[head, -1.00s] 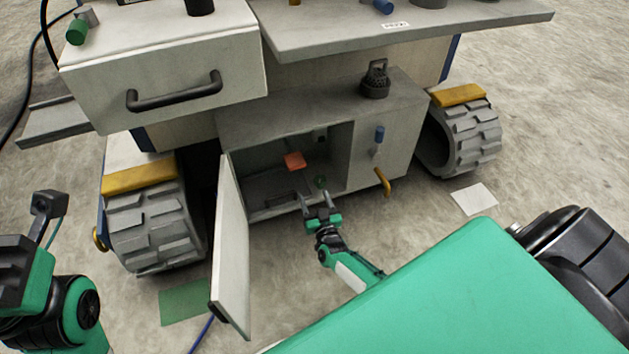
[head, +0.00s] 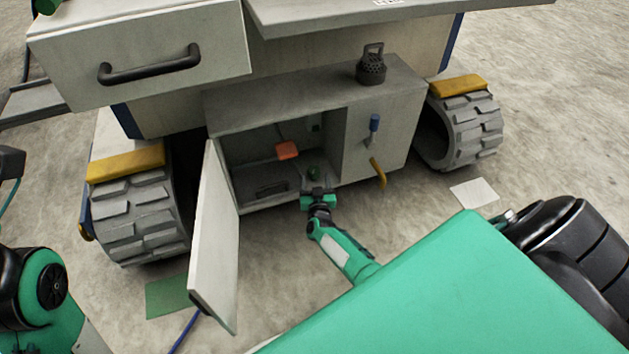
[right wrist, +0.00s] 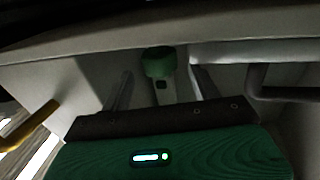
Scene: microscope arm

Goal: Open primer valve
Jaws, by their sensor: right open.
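A low grey cabinet (head: 345,150) under the machine has its door (head: 215,240) swung open. Inside it, a small green knob (head: 314,172) sits near the right side, and an orange-red piece (head: 287,150) sits further back. No label shows which part is the primer valve. My right gripper (head: 316,185) is open at the cabinet opening, by the green knob. In the right wrist view, the green knob (right wrist: 158,62) on its pale stem lies between and beyond the two spread fingers (right wrist: 160,88). My left gripper (head: 10,163) is cut off at the left edge.
A blue lever (head: 374,124) and a yellow handle (head: 378,172) stick out from the cabinet's right front panel. A dark handle (head: 272,188) lies low inside the cabinet. Treaded wheels (head: 145,220) stand on both sides. The open door bounds the left.

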